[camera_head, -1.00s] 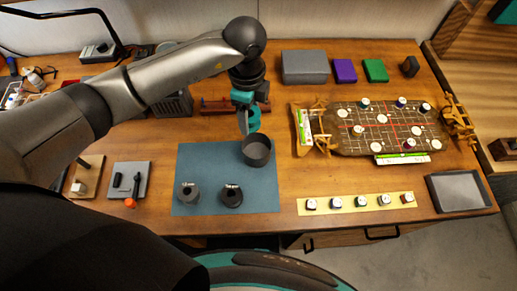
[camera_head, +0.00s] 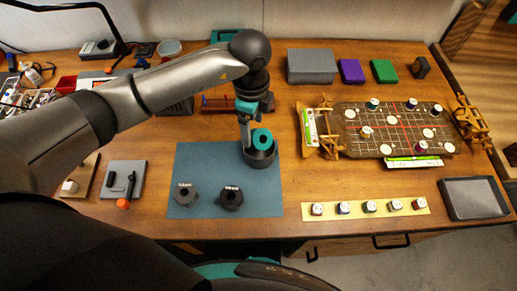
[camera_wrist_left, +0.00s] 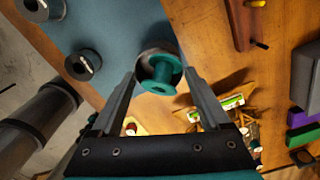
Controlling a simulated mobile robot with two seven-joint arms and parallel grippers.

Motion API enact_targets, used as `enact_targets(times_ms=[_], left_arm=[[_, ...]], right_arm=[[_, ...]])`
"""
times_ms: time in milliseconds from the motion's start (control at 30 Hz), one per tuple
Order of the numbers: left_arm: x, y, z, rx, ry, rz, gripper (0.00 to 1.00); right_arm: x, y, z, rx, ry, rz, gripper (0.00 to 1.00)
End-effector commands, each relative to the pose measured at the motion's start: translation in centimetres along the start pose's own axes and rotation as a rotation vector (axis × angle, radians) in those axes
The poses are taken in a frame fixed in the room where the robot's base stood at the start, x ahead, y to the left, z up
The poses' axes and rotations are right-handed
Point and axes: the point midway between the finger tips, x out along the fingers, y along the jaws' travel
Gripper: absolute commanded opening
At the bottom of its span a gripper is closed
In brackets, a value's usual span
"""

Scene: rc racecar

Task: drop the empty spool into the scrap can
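The teal spool (camera_head: 262,138) sits in the mouth of the dark round scrap can (camera_head: 261,158), its top showing above the rim. The can stands at the right side of the blue mat (camera_head: 205,160). My left gripper (camera_head: 247,141) is over the can's left edge. In the left wrist view the spool (camera_wrist_left: 160,74) lies between and just past my two fingertips (camera_wrist_left: 160,73), with a small gap on each side, so the fingers look open. The can (camera_wrist_left: 153,55) is partly hidden behind the spool there. My right gripper is not in view.
Two dark spools (camera_head: 187,194) (camera_head: 231,195) with labels stand on the mat's front part. A game-like board (camera_head: 385,128) with round tokens is at right, with a yellow strip (camera_head: 335,210) and grey tray (camera_head: 472,198) in front. Boxes (camera_head: 310,65) stand behind.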

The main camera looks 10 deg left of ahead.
Motion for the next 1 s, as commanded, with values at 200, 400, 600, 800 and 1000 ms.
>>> enact_targets(times_ms=[200, 400, 600, 800, 1000], left_arm=[[0.0, 0.0, 0.0, 0.000, 0.000, 0.000, 0.97], [-0.1, 0.0, 0.0, 0.000, 0.000, -0.001, 0.97], [-2.2, -0.1, 0.0, 0.000, 0.000, -0.005, 0.97], [-6.9, -0.2, 0.0, 0.001, 0.001, -0.007, 0.97], [-11.6, -0.1, 0.0, 0.002, 0.000, -0.006, 0.97]], right_arm=[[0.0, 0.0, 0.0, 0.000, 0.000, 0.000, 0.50], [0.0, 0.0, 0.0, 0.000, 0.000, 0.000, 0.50], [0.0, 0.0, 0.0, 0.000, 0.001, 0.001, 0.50], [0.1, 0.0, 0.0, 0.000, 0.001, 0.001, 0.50], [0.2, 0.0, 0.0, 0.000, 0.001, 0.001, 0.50]])
